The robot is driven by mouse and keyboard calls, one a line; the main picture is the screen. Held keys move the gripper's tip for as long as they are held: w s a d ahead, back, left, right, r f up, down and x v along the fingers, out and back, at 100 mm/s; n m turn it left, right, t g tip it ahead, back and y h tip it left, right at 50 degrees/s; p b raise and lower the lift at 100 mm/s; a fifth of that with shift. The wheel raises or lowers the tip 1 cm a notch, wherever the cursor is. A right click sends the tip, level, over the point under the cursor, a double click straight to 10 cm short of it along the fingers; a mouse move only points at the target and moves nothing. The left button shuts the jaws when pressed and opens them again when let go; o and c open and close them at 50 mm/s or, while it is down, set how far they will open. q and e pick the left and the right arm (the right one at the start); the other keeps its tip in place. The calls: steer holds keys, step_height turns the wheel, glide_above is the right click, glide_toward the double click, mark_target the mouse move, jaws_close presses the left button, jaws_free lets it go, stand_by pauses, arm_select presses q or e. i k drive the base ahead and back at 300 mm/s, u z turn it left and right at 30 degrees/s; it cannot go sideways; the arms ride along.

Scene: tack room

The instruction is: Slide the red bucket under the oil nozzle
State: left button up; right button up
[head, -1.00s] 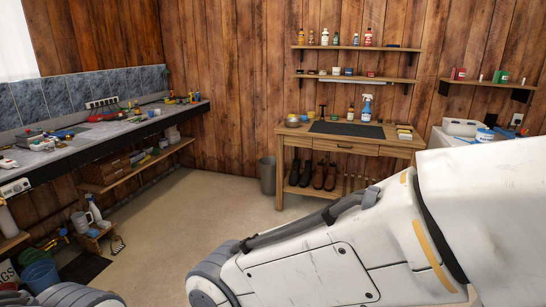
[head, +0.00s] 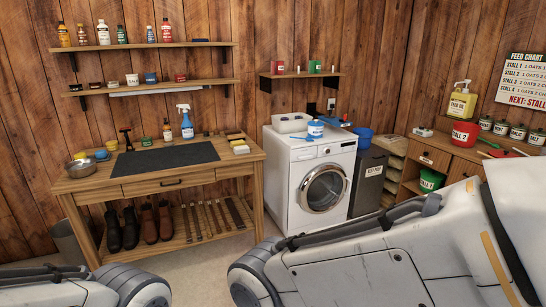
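The red bucket (head: 465,135), lettered STALL 2, stands on top of the wooden cabinet at the right. The yellow feed oil jug (head: 461,104) stands behind it, a little to the left. The oil nozzle (head: 462,84) is the pump head on top of the jug. The bucket appears in front of the jug; I cannot tell the exact gap between bucket and spout. Links of both my arms cross the bottom of the view, but neither gripper shows.
Several lidded green tins (head: 502,127) stand right of the bucket. A green bucket (head: 431,181) sits on the cabinet's shelf. A dark feed bin (head: 371,177) and a washing machine (head: 320,182) stand left of it. A workbench (head: 95,182) is further left.

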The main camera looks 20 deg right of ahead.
mark_target(465, 135)
steer(key=z, duration=0.55)
steer(key=i, duration=2.15)
steer(key=z, duration=1.05)
steer(key=i, duration=1.85)
steer(key=z, duration=0.65)
